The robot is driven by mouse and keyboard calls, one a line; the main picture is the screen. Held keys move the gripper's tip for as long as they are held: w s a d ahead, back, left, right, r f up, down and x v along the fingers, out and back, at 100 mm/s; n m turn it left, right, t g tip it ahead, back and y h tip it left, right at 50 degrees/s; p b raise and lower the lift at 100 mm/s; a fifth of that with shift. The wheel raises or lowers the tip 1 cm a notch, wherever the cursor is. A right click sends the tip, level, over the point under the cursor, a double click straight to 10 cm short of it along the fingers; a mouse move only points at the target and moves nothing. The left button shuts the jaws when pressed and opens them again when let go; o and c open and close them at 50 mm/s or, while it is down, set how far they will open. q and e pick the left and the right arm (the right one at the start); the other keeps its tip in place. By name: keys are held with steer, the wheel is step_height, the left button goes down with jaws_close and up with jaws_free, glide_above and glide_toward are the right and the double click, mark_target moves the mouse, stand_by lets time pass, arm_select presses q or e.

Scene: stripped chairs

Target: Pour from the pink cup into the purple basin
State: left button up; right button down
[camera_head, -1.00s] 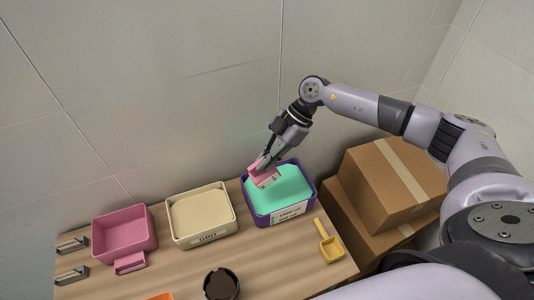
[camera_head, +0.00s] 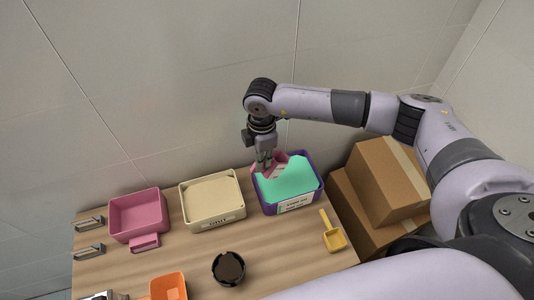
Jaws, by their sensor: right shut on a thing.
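The pink cup (camera_head: 277,168) is in my right gripper (camera_head: 264,166), over the left back part of the purple basin. It looks tilted, and the gripper partly hides it. The gripper is shut on the cup. The purple basin (camera_head: 318,192) stands at the right back of the wooden table and holds a teal filling (camera_head: 291,183). It has a white label on its front. I cannot tell whether anything is flowing out of the cup. My left gripper is not in view.
A cream bin (camera_head: 242,211) and a pink bin (camera_head: 136,234) stand left of the basin. A yellow scoop (camera_head: 333,238), a dark round container (camera_head: 229,283) and an orange container (camera_head: 169,287) are nearer. Cardboard boxes (camera_head: 384,205) stand to the right.

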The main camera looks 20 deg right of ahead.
steer(key=shift+a+f+h, duration=0.25)
steer(key=shift+a+h, duration=0.05)
steer(key=shift+h, duration=0.1)
steer(key=shift+a+f+h+b, duration=0.1)
steer(key=shift+f+h+b, duration=0.85)
steer(key=shift+h, duration=0.15)
steer(key=shift+f+h+b, duration=0.25)
steer(key=shift+h+b, duration=0.1)
steer(key=shift+h, duration=0.15)
steer(key=shift+a+f+h+b, duration=0.2)
steer(key=shift+h+b, duration=0.15)
steer(key=shift+h, duration=0.25)
steer(key=shift+s+d+f+h+b, duration=0.1)
steer(key=shift+d+f+h+b, duration=0.1)
steer(key=shift+f+h+b, duration=0.25)
steer(key=shift+r, duration=0.2)
steer(key=shift+t, duration=0.3)
